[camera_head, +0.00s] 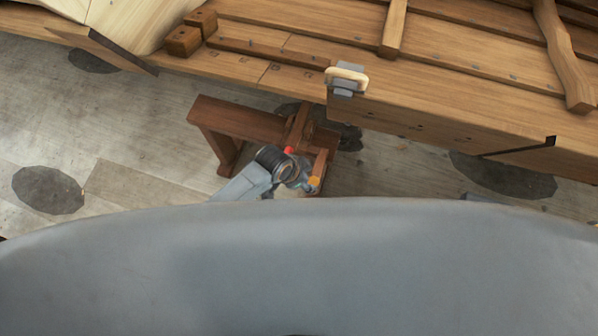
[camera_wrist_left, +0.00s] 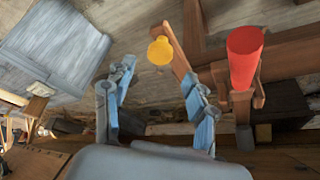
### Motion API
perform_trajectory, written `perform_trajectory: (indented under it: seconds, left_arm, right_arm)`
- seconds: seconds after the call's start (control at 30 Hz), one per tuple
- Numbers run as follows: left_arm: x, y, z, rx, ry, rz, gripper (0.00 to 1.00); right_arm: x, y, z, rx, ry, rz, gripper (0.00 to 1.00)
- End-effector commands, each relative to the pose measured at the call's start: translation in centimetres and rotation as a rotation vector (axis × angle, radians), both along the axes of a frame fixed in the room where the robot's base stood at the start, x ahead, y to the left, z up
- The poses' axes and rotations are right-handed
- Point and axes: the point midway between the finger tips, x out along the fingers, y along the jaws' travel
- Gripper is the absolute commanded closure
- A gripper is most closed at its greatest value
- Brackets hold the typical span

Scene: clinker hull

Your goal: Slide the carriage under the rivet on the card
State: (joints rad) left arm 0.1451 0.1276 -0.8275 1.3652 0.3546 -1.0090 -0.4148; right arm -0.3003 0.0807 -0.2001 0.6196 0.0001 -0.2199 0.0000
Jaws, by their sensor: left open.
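What looks like the carriage, a small grey block with a pale wooden grip (camera_head: 346,79), sits on the edge of the wooden hull plank near the centre of the head view. Small dark rivets dot the planks behind it. I cannot make out a card. My left gripper (camera_head: 303,183) is low in front of the hull, below and apart from the carriage. In the left wrist view the left gripper (camera_wrist_left: 158,76) has its fingers spread and holds nothing. The carriage cannot be made out there. My right gripper is out of view.
A brown wooden trestle (camera_head: 237,119) stands below the hull, close to my left gripper. A yellow knob (camera_wrist_left: 160,51) and a red cylinder (camera_wrist_left: 244,57) show beyond the fingers in the left wrist view. Wooden blocks (camera_head: 183,41) sit at the upper left.

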Motion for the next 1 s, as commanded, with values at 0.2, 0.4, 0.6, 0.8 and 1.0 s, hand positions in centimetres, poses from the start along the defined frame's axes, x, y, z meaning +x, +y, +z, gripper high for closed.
perform_trajectory:
  seconds: [0.2, 0.4, 0.6, 0.8, 1.0]
  left_arm:
    - [-0.7, 1.4, 3.5, -0.001, -0.001, -0.001, 0.43]
    - [-1.0, 2.1, 5.5, 0.000, 0.000, 0.000, 0.43]
    - [-1.1, 2.2, 6.0, 0.001, 0.001, 0.000, 0.43]
    - [-1.1, 2.2, 5.9, 0.000, 0.002, 0.001, 0.43]
    - [-1.1, 2.2, 5.9, -0.001, 0.001, 0.001, 0.43]
  right_arm:
    - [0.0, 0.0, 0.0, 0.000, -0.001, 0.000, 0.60]
    - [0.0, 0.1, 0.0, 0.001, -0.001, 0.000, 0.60]
    - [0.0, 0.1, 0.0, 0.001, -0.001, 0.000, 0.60]
    - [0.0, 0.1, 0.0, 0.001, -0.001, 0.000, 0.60]
    - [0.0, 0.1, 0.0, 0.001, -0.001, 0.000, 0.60]
